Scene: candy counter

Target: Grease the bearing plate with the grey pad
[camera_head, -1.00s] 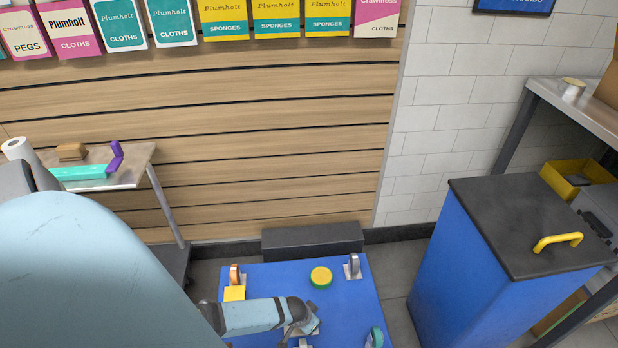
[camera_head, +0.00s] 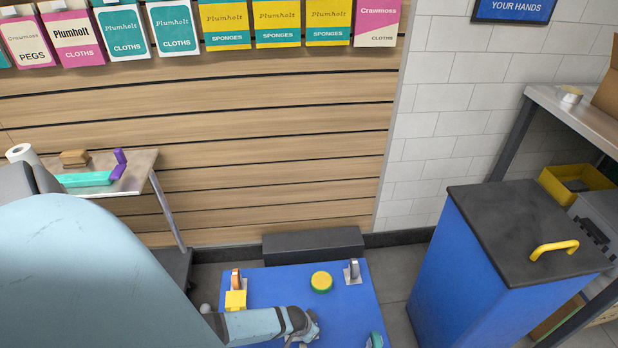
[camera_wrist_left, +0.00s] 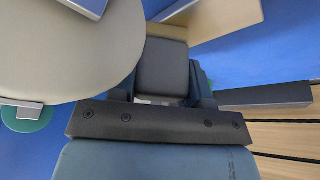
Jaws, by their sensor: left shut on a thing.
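My left gripper (camera_head: 306,326) reaches in over the blue board (camera_head: 335,310), near its front, pointing away from the arm. In the left wrist view my left gripper (camera_wrist_left: 163,90) is shut on a dark grey block, the grey pad (camera_wrist_left: 162,68). Beyond the pad is a tan strip. A large pale disc (camera_wrist_left: 70,50) fills the left of that view, close to the pad; contact cannot be told. Small upright discs on plates stand on the board: orange (camera_head: 236,278), grey (camera_head: 353,270) and teal (camera_head: 375,340). I cannot tell which part is the bearing plate. My right gripper is not seen.
A round yellow-and-green thing (camera_head: 321,282) and a yellow block (camera_head: 235,299) sit on the board. A blue bin with a dark lid (camera_head: 525,230) stands right. A small table (camera_head: 135,180) is at left. A dark step (camera_head: 312,243) lies behind the board.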

